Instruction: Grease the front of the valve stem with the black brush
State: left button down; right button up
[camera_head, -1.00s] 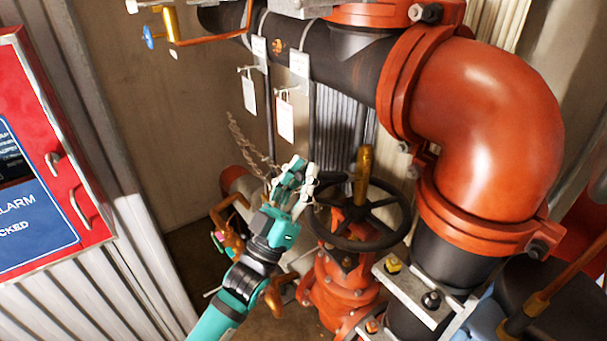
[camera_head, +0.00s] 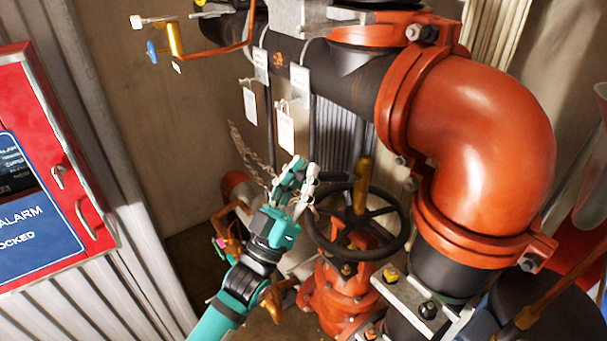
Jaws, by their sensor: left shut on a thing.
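The brass valve stem (camera_head: 362,185) stands upright through the black handwheel (camera_head: 405,228) of the red valve (camera_head: 338,292). My left gripper (camera_head: 304,182) is at the left side of the handwheel, beside its rim and apart from the stem. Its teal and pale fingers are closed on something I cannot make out. I cannot tell whether they touch the rim. My right gripper is not in view.
A chain (camera_head: 250,155) hangs just behind my left gripper. A large red elbow pipe (camera_head: 485,140) fills the right side. A metal bracket (camera_head: 408,300) sits right of the valve. A red alarm box (camera_head: 88,190) is at the left. White tags (camera_head: 286,130) hang above.

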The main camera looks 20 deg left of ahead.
pick_arm(q)
jog(key=shift+r+p, duration=1.2)
jog(key=shift+r, duration=0.2)
jog(key=shift+f, duration=0.15)
jog(key=shift+f+b, duration=1.1)
jog(key=shift+f, duration=0.2)
jog(key=shift+f+b, duration=1.1)
jog(key=shift+f, duration=0.25)
